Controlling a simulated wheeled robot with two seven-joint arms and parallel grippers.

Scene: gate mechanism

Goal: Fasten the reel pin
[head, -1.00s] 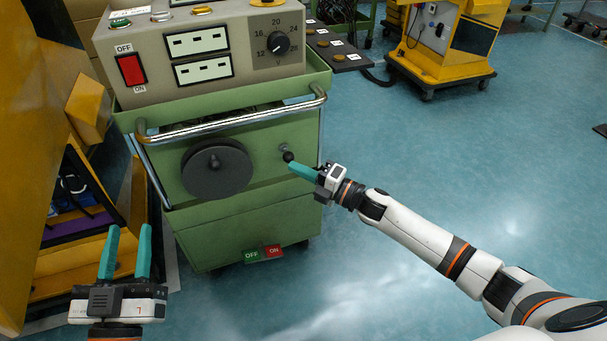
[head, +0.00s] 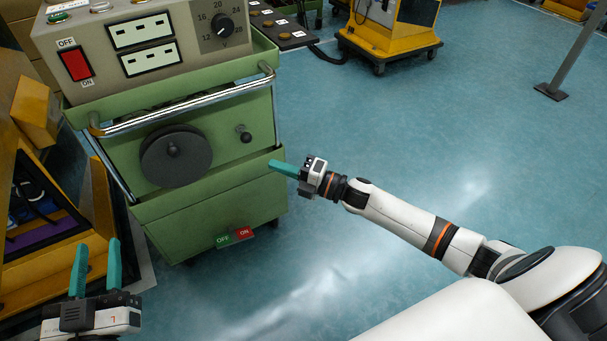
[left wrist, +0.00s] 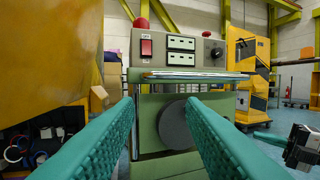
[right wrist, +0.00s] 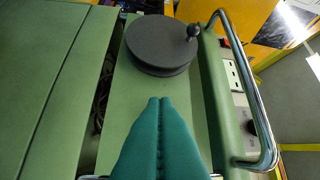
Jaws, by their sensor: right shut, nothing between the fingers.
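The reel pin (head: 244,134), a small dark-tipped knob, sticks out of the panel right of the reel. My left gripper (head: 97,243) is open and empty at lower left, away from the reel.
A chrome handle (head: 184,105) runs across the cart front above the reel. The control box (head: 150,40) with a red switch stands on top. A yellow machine (head: 20,150) stands close on the left. The floor (head: 400,130) right of the cart is clear.

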